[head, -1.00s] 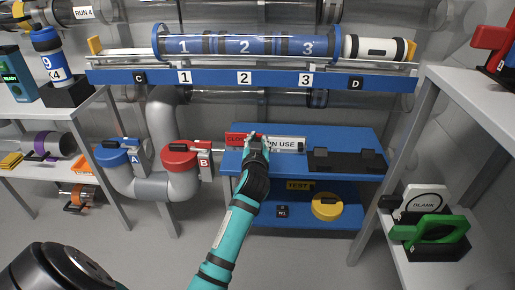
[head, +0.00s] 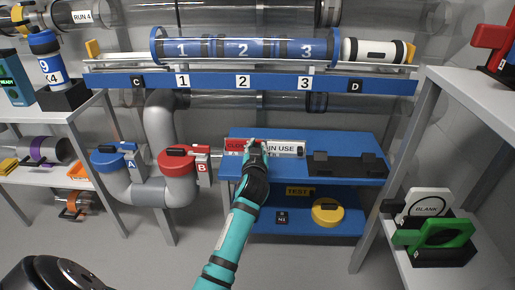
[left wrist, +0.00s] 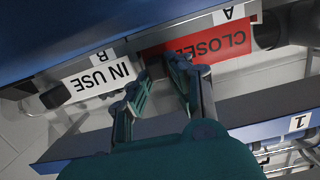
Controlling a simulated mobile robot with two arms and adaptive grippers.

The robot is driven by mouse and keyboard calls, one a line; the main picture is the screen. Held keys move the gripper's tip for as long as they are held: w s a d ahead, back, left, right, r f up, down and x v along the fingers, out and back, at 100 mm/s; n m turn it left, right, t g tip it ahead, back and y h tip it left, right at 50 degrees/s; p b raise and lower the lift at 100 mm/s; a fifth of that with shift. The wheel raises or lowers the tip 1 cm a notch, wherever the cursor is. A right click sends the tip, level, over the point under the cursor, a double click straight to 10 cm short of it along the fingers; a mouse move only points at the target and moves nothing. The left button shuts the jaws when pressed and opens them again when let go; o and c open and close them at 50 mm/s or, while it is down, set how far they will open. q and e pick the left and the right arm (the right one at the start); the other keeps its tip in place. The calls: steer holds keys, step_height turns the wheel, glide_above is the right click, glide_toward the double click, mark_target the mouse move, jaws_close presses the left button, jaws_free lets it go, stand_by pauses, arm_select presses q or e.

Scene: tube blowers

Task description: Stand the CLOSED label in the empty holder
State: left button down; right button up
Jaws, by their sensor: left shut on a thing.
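The red CLOSED label (head: 234,145) is above the far left part of the blue table, beside the white IN USE label (head: 286,148). In the left wrist view the CLOSED label (left wrist: 212,46) appears upside down with an A tag above it. The IN USE label (left wrist: 96,78) is to its left, with a B tag. My left gripper (head: 254,145) is shut on the CLOSED label at its end nearest the IN USE label; the fingers partly hide it. Two low black holders (head: 320,164) and (head: 369,165) on the table bear no label. My right gripper is not visible.
A blue rail (head: 260,82) with tubes crosses above the table (head: 350,143). Red valve B (head: 178,160) and blue valve A (head: 108,160) stand left of it. A lower shelf has a yellow round item (head: 327,211).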

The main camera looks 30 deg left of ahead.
arm_select(q)
steer(key=shift+f, duration=0.35)
stand_by(0.4)
steer(key=c, duration=1.2)
jaws_free()
steer(key=shift+o, duration=0.2)
steer(key=v, duration=1.2)
steer(key=shift+f, duration=0.15)
